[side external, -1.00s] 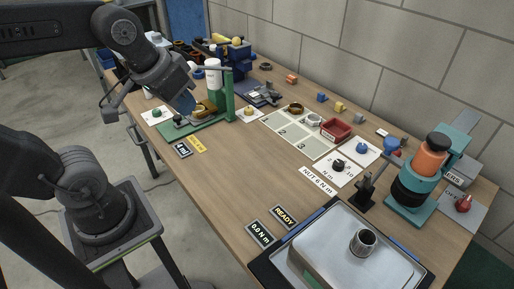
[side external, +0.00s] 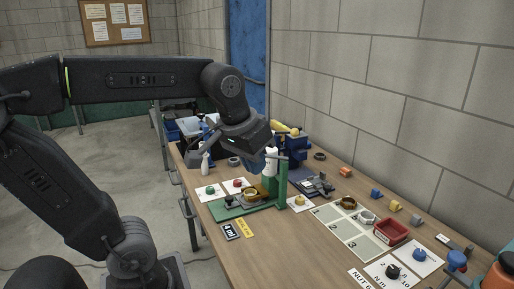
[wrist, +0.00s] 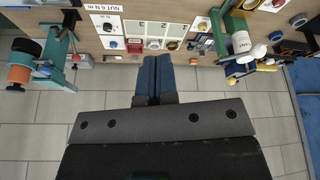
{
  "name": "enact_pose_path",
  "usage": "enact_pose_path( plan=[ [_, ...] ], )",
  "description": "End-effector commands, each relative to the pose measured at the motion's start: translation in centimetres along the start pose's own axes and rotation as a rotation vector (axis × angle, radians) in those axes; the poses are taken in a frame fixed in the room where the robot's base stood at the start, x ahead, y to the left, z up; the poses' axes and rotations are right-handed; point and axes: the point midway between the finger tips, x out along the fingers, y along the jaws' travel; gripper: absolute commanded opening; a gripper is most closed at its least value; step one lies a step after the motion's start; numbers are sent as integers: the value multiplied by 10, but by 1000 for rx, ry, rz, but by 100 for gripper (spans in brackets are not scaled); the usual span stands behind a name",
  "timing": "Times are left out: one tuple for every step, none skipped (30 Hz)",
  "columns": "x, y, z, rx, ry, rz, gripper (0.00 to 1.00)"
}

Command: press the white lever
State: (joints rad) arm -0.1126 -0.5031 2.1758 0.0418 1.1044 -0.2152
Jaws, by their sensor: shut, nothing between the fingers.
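In the side view I cannot separate the lever from the bottle and my wrist. In the wrist view my blue fingers (wrist: 152,62) are together, empty, left of the bottle. I see no contact.
A brass ring piece (side external: 250,193) sits on the green base. A numbered mat (side external: 345,232), a red tray (side external: 391,231) and small coloured blocks lie to the right. A blue machine (side external: 293,145) stands behind. A teal stand with an orange part (wrist: 22,62) is far left in the wrist view.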

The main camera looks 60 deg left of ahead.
Motion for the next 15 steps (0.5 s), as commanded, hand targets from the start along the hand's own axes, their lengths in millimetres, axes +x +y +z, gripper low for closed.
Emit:
enact_pose_path(
  plan=[
    [-3,-6,-19,-66,-26,-25,0],
    [-5,-9,-29,-107,-41,-40,0],
    [-8,-14,-42,-162,-59,-59,0],
    [-10,-18,-51,-203,-73,-74,0],
    [-11,-23,-60,-244,-86,-90,0],
    [-13,-29,-73,-299,-104,-111,0],
    [-14,-34,-82,-341,-117,-126,0],
    [-14,-39,-90,-383,-130,-142,0],
    [-15,-46,-102,-439,-146,-164,0],
    [-15,-51,-110,-481,-158,-181,0],
    [-15,-57,-119,-524,-169,-198,0],
    [-15,-65,-129,-580,-184,-221,0],
    [-14,-72,-137,-624,-195,-238,0],
    [-14,-78,-144,-666,-206,-256,0],
    [-12,-87,-154,-724,-220,-280,0]
  ],
)
